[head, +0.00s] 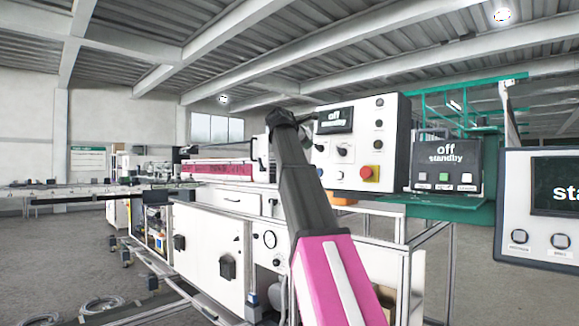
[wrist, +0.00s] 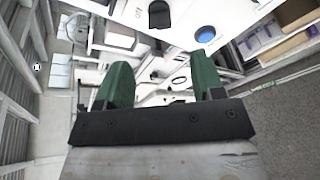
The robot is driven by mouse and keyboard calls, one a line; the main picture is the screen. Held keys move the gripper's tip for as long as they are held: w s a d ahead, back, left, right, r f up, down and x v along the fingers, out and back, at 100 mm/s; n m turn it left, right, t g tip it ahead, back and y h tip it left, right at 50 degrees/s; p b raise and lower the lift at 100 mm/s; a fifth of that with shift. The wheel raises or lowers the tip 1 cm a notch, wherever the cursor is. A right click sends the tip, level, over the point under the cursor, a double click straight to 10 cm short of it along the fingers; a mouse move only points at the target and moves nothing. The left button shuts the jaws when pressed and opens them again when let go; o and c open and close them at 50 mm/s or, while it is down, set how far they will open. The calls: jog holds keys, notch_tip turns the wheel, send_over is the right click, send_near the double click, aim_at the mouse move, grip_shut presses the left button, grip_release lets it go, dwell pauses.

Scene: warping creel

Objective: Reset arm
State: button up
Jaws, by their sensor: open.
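My arm, pink and dark grey, rises from the bottom of the head view in front of a white control panel (head: 358,150). The gripper end is not clearly visible there. In the wrist view my gripper (wrist: 160,82) shows two green fingers set apart on a black bar. It is open, with nothing between the fingers. White machine surfaces with black fittings and a blue round part (wrist: 205,34) lie beyond the fingertips. I cannot tell how far off they are.
The panel has a red emergency button (head: 370,173). A dark display reading "off standby" (head: 446,155) and another panel (head: 545,250) stand to the right. A white cabinet (head: 210,250) fills the middle. Coiled cables (head: 103,304) lie on the floor at left; more floor is open there.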

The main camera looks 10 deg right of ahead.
jog(key=a+f+m+g+y, duration=0.2)
jog(key=f+m+y, duration=0.1)
jog(key=f, duration=2.2)
jog(key=a+f+m+g+y, duration=0.2)
jog(key=f+m+y, duration=0.1)
jog(key=f, duration=2.1)
jog(key=s+a+f+m+g+y, duration=0.1)
jog(key=s+a+f+m+g, duration=0.1)
jog(key=s+f, duration=0.7)
jog(key=s+a+f+m+g+y, duration=0.1)
jog(key=s+f+m+g+y, duration=0.1)
jog(key=s+f+m, duration=0.3)
jog(key=s+a+f+m+g+y, duration=0.1)
jog(key=s+a+f+m+g, duration=0.1)
jog(key=s+f, duration=1.1)
notch_tip(320, 180, down, 10)
jog(key=shift+s+a+r+m+y, duration=0.15)
jog(key=shift+s+a+m+y, duration=0.25)
jog(key=shift+m, duration=0.3)
